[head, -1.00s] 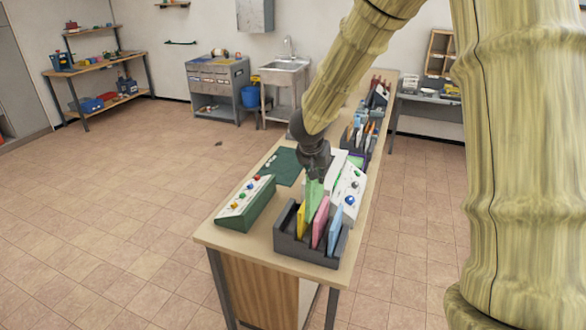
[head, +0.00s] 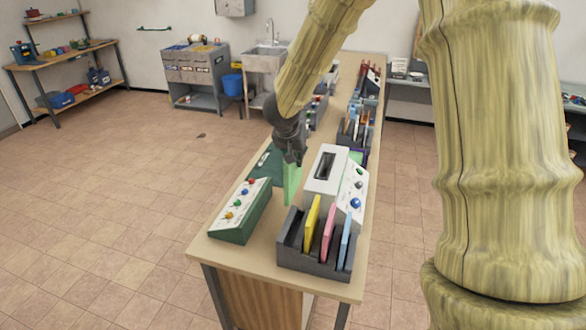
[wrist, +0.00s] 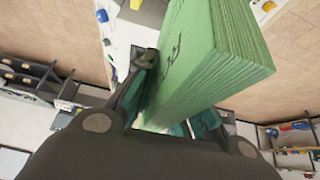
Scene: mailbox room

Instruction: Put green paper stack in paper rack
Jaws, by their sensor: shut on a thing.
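The green paper stack (head: 292,183) is held in my gripper (head: 291,160), which is shut on it. In the wrist view the stack (wrist: 205,60) shows its layered sheet edges and some dark marks, between the two fingers (wrist: 180,95). In the head view it hangs tilted, behind and near the left end of the paper rack (head: 313,262). The dark grey rack stands at the table's near end. It holds yellow, pink and blue stacks upright. Its left slot looks empty. Whether the green stack's lower edge touches anything is hard to tell.
A green-sided button panel (head: 241,211) stands left of the rack. A white machine (head: 326,172) with a dark slot and a button panel (head: 356,188) stand right behind the rack. A dark green mat (head: 265,168) lies behind. More organisers (head: 354,130) line the table (head: 250,262) farther back.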

